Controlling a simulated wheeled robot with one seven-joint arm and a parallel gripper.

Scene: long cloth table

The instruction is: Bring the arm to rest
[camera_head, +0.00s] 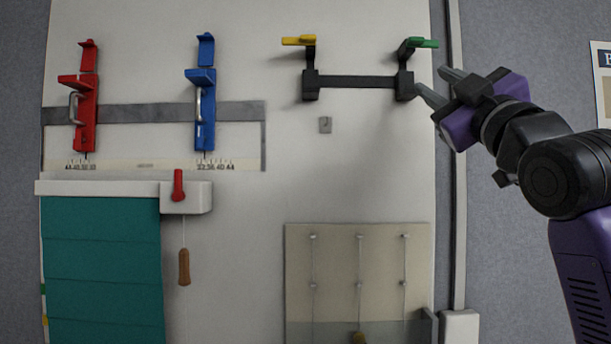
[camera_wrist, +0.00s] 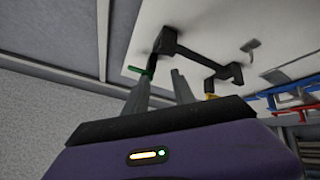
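My arm comes in from the right in the head view. Its gripper (camera_head: 428,77) points left and slightly up, with two grey fingers spread apart and nothing between them. The fingertips appear just below and right of the green-tipped lever (camera_head: 421,43); I cannot tell whether they touch it. In the wrist view my gripper (camera_wrist: 161,76) also shows a gap between its fingers. The green tip (camera_wrist: 139,71) lies by the left finger there, and the black bar (camera_wrist: 203,61) is beyond the fingers.
A white wall panel (camera_head: 370,180) carries a yellow-tipped lever (camera_head: 298,41), red slider (camera_head: 85,110), blue slider (camera_head: 205,110), teal blind (camera_head: 103,265) with a wooden pull (camera_head: 184,267), and beige board (camera_head: 300,260). A vertical conduit (camera_head: 457,200) runs near my arm. Grey wall is right.

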